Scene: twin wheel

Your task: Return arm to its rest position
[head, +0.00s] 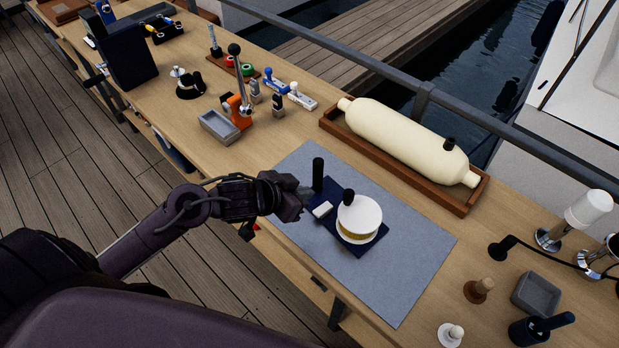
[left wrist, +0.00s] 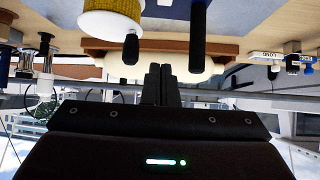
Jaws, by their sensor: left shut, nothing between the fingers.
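My left arm comes in from the left in the head view. Its dark gripper (head: 302,197) is over the near left part of the grey mat, left of a white round-topped item with a yellow band (head: 360,217). In the left wrist view the fingers (left wrist: 161,84) are together with nothing between them. That view is upside down and shows the yellow-banded item (left wrist: 110,22) and an upright black handle (left wrist: 198,35) beyond the fingers. The same black handle (head: 318,174) stands just past the gripper in the head view. My right gripper is in neither view.
A cream cylinder (head: 405,140) rests in a wooden tray (head: 465,200) behind. Grey tray (head: 218,127) stands left. Decking is open at left.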

